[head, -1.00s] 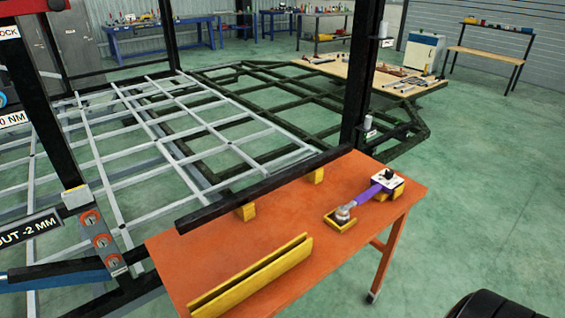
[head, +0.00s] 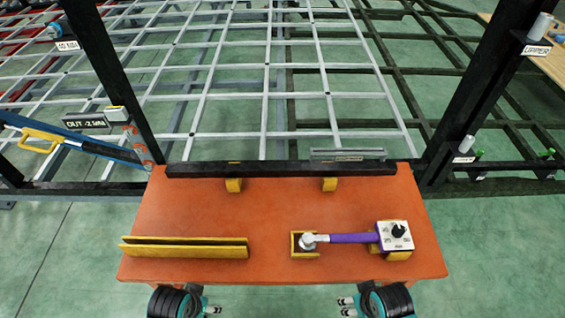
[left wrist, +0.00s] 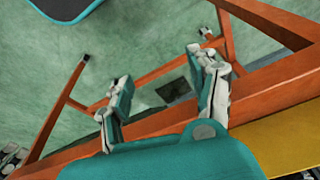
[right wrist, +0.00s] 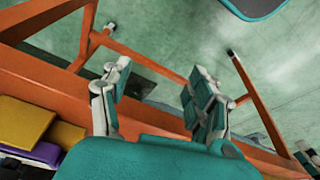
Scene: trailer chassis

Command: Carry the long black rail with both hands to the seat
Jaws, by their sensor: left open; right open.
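The long black rail (head: 281,169) lies across the back of the orange table (head: 270,211), resting on two yellow blocks (head: 233,185) (head: 329,184). My left gripper (head: 213,305) is at the table's near edge, open and empty, well short of the rail. My right gripper (head: 345,306) is likewise open and empty at the near edge. The left wrist view shows the open left fingers (left wrist: 160,78); the right wrist view shows the open right fingers (right wrist: 158,82). Neither wrist view shows the rail. I cannot tell which part is the seat.
A yellow channel (head: 185,247) lies front left on the table. A purple-handled tool (head: 350,238) lies front right, between yellow holders. Black posts (head: 108,85) (head: 488,90) rise on both sides. Behind the rail are a grey labelled piece (head: 347,154) and the pale chassis grid (head: 265,80).

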